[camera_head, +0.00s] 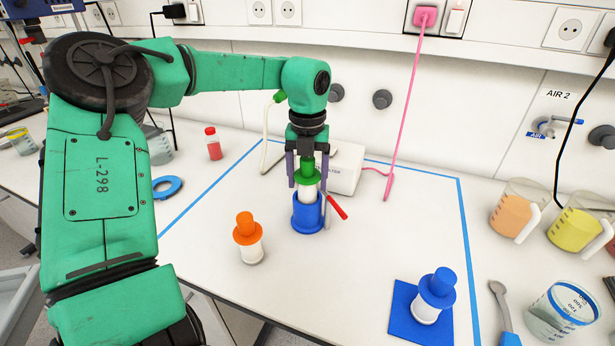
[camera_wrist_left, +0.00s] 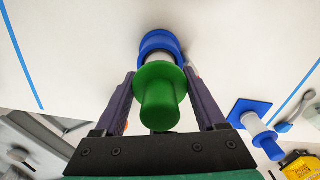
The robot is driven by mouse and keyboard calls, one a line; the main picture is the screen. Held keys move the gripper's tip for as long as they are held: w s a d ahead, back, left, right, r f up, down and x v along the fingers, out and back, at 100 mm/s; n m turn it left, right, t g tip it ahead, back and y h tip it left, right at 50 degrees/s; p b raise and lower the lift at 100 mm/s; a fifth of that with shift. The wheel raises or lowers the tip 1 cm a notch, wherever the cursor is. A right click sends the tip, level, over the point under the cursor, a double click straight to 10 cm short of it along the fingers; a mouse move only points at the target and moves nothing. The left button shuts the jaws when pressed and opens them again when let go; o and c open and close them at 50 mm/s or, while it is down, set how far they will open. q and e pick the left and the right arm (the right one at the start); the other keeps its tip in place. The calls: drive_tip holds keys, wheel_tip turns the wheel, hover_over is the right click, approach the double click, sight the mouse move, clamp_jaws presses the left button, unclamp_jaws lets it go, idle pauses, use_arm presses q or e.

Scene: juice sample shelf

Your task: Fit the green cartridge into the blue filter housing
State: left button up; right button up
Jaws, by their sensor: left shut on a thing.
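The green cartridge (camera_head: 309,175), with a green cap and a white body, stands upright at the middle of the taped area. My left gripper (camera_head: 306,178) is shut on it from above. The blue filter housing (camera_head: 307,213) is directly below, and the white body appears to reach into its top; how deep I cannot tell. In the left wrist view the green cap (camera_wrist_left: 160,95) is between the fingers, with the blue housing (camera_wrist_left: 160,43) beyond it. A red lever (camera_head: 337,206) sticks out at the housing's right. My right gripper is not in view.
An orange-capped cartridge (camera_head: 248,238) stands front left of the housing. A blue-capped cartridge (camera_head: 434,294) stands on a blue mat (camera_head: 403,318) at front right. A white box (camera_head: 346,168) is close behind. Beakers (camera_head: 515,211) stand at right.

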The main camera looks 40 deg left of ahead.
use_arm(q)
drive_tip(key=shift+s+f+b, duration=0.1)
drive_tip(key=shift+f+b, duration=0.2)
drive_tip(key=shift+f, duration=0.1)
drive_tip(key=shift+r, duration=0.1)
drive_tip(key=shift+r+p, duration=0.55)
drive_tip(key=shift+p, duration=0.05)
drive_tip(key=shift+r+p, duration=0.65)
drive_tip(key=shift+r, duration=0.4)
drive_tip(key=o, duration=1.4)
drive_tip(key=shift+o, duration=0.2)
wheel_tip(320, 180, up, 14)
drive_tip(key=shift+r, duration=0.25)
drive_tip(key=shift+d+f, duration=0.1)
